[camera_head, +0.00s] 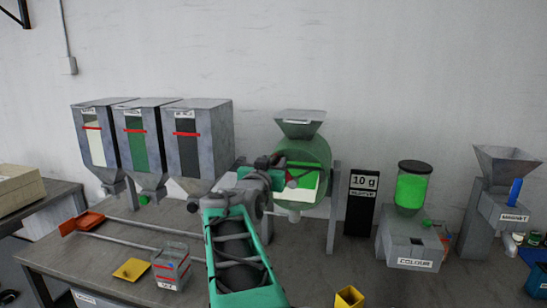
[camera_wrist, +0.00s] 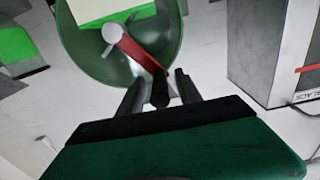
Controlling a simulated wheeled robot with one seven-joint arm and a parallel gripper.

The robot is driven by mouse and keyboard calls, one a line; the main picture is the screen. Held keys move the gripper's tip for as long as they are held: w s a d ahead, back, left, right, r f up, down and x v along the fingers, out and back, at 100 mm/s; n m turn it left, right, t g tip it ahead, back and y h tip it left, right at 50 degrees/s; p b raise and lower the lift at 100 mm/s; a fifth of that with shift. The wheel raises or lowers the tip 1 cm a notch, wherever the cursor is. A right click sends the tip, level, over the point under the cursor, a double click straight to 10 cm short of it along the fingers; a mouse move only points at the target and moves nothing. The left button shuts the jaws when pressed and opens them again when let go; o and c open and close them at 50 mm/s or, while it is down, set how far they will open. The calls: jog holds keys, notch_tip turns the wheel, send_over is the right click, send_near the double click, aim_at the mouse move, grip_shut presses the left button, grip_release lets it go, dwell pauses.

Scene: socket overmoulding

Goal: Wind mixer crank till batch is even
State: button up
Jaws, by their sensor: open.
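The mixer is a green drum (camera_head: 318,152) with a grey hopper (camera_head: 300,124) on top, on grey posts behind my arm. Its front shows a bright green area above a pale area, with a clear boundary. In the wrist view the drum (camera_wrist: 172,22) is at the top, and a red crank arm (camera_wrist: 138,52) runs from a pale hub to a dark handle (camera_wrist: 160,92). My gripper (camera_wrist: 159,80) is open, with its fingers on either side of the handle; I cannot tell whether they touch it. In the head view my gripper (camera_head: 278,174) partly hides the crank.
Three grey bins (camera_head: 205,145) stand left of the mixer. A 10 g sign (camera_head: 361,200), a colour doser (camera_head: 411,240) and a magnet hopper (camera_head: 490,215) stand to the right. A labelled clear box (camera_head: 171,268), a yellow tray (camera_head: 131,270) and a yellow cup (camera_head: 349,298) are on the bench.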

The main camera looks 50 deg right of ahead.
jog(key=shift+x, duration=0.75)
jog(key=shift+c, duration=0.3)
grip_shut()
jog(key=shift+f, duration=0.1)
dwell(0.4)
